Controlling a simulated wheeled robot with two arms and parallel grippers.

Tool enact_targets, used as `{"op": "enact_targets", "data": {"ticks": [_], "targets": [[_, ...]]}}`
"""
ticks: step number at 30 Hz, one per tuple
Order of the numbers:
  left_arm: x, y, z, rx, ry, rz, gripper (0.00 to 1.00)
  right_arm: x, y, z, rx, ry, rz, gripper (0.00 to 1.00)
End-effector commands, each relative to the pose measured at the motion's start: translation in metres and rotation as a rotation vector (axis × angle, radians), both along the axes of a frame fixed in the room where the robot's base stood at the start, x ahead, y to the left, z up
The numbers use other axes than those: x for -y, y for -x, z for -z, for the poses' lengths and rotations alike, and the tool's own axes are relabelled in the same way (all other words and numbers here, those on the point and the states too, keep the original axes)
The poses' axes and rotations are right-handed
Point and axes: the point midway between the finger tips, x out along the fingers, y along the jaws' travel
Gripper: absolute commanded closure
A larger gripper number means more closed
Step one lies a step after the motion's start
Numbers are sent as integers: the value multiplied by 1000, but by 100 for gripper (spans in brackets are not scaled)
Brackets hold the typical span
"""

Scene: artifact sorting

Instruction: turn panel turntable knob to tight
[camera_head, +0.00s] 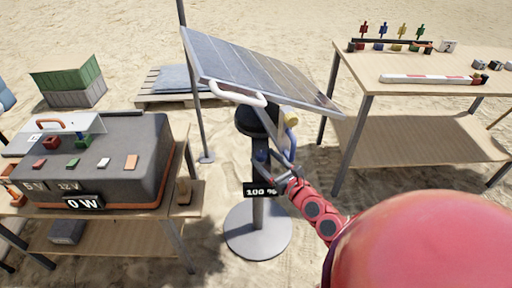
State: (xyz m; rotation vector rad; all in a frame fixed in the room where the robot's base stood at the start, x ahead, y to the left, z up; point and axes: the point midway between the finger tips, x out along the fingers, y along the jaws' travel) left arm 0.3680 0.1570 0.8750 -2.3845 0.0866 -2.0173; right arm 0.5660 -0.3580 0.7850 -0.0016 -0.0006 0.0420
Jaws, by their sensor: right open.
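The solar panel (262,72) is tilted on a grey post with a round base (258,232). A black round turntable head (252,122) sits under the panel, and a white handle (231,93) is on the panel's near edge. A yellow knob (291,119) shows to the right of the head. A dark blue part (262,158) shows lower on the post; I cannot tell which is the turntable knob. My right gripper (283,158) is open beside the post, just below the yellow knob. Contact is unclear. My left gripper is out of view.
A "100 %" display (262,190) is on the post. A left table holds a grey power box (120,180) reading "0 W" and small coloured blocks. A right table (365,84) holds a striped bar (425,78) and coloured pieces. A pallet (150,98) lies behind on sand.

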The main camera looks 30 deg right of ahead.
Motion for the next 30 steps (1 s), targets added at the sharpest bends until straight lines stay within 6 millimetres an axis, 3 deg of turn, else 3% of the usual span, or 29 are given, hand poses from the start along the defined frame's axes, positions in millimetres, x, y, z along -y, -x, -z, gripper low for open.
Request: {"op": "enact_targets", "data": {"ticks": [10, 22, 30], "targets": [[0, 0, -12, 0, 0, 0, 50, -1, -48, -1, 1, 0, 2, 28], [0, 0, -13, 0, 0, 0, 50, -1, -56, 0, 0, -1, 2, 28], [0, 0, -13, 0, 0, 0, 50, -1, -56, 0, 0, -1, 2, 75]]}}
